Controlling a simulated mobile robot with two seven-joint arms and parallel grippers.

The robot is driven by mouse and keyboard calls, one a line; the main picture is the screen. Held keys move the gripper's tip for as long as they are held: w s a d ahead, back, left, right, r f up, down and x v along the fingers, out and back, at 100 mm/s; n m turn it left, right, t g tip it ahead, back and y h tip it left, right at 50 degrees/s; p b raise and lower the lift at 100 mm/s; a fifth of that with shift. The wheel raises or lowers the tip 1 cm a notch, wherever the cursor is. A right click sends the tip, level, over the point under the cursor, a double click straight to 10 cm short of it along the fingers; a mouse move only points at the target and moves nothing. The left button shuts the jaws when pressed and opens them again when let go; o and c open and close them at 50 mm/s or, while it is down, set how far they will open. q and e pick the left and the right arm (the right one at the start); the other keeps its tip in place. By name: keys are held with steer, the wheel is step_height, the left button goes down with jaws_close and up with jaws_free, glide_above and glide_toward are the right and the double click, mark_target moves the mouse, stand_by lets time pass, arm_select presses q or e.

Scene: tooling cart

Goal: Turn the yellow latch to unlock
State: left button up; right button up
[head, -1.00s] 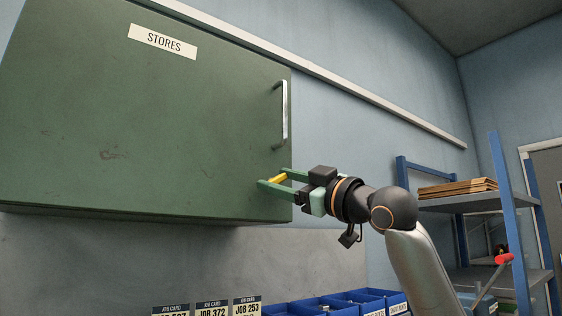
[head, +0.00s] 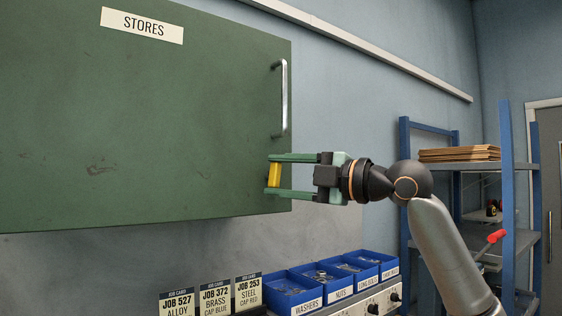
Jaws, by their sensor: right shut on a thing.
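The yellow latch (head: 274,175) is on the lower right of the green cabinet door (head: 150,125), below the chrome handle. It stands close to upright in the picture. My right gripper (head: 275,175) comes in from the right with its two green fingers one above the other, shut on the latch. The upper finger is at the latch's top end and the lower finger at its bottom end. The door looks closed. My left gripper is not in view.
The chrome handle (head: 284,98) is just above my gripper. Below are blue bins (head: 290,288) and job cards (head: 213,299). A blue shelf rack (head: 507,200) stands at the right, behind my right arm.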

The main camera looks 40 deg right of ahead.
steer(key=shift+r+n, duration=0.1)
steer(key=shift+n, duration=0.6)
steer(key=shift+p, duration=0.3)
steer(key=o, duration=1.4)
steer(key=shift+r+b+v, duration=0.15)
steer(key=shift+b+v, duration=0.65)
steer(key=shift+v, duration=2.35)
steer(key=shift+r+b+v, duration=0.15)
steer(key=shift+b+v, duration=0.6)
steer(key=shift+v, duration=2.4)
